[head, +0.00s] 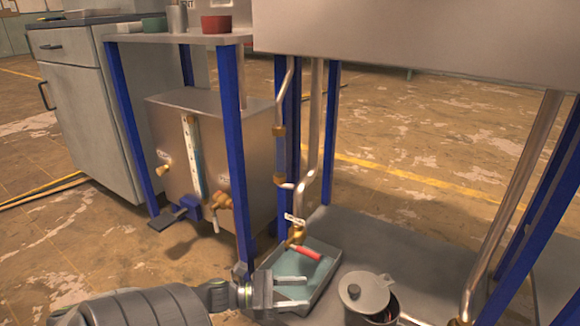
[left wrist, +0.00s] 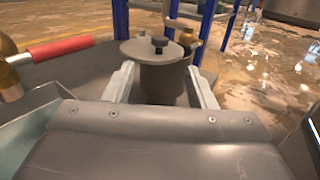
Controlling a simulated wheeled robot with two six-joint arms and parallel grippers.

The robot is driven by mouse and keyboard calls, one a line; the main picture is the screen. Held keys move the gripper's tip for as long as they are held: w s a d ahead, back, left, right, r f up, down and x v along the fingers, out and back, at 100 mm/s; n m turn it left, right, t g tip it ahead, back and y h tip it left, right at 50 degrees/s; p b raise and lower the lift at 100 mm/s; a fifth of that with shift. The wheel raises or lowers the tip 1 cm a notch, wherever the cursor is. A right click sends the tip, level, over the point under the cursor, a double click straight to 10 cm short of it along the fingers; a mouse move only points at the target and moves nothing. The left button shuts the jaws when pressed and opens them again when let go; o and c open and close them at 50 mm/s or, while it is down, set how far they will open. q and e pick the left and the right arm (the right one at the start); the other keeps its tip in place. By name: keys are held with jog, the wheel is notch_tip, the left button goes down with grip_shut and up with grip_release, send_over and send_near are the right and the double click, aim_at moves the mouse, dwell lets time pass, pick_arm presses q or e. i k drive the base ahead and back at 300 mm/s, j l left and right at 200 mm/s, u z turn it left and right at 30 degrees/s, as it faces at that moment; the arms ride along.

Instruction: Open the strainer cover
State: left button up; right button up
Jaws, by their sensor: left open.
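The strainer is a grey metal pot with a round grey cover (head: 365,292) at the lower right of the head view. The cover sits on the grey body (left wrist: 162,82) in the left wrist view, with a small dark knob on top. My left gripper (head: 300,293) is open, its two fingers pointing right toward the strainer, with a gap to it in the head view. In the left wrist view my left gripper (left wrist: 160,80) has its fingers on either side of the strainer body in the picture. My right gripper is not in view.
A grey tray (head: 329,284) lies beside the strainer, under a brass valve with a red handle (head: 305,252). Blue frame legs (head: 236,150) and steel pipes (head: 313,130) stand around. A metal tank (head: 255,150) is at back left. The shelf (head: 420,240) behind the strainer is clear.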

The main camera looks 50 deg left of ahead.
aim_at(364, 292)
jog(key=l+u, duration=0.25)
jog(key=u, duration=0.15)
jog(key=l+u, duration=0.2)
jog(key=u, duration=0.15)
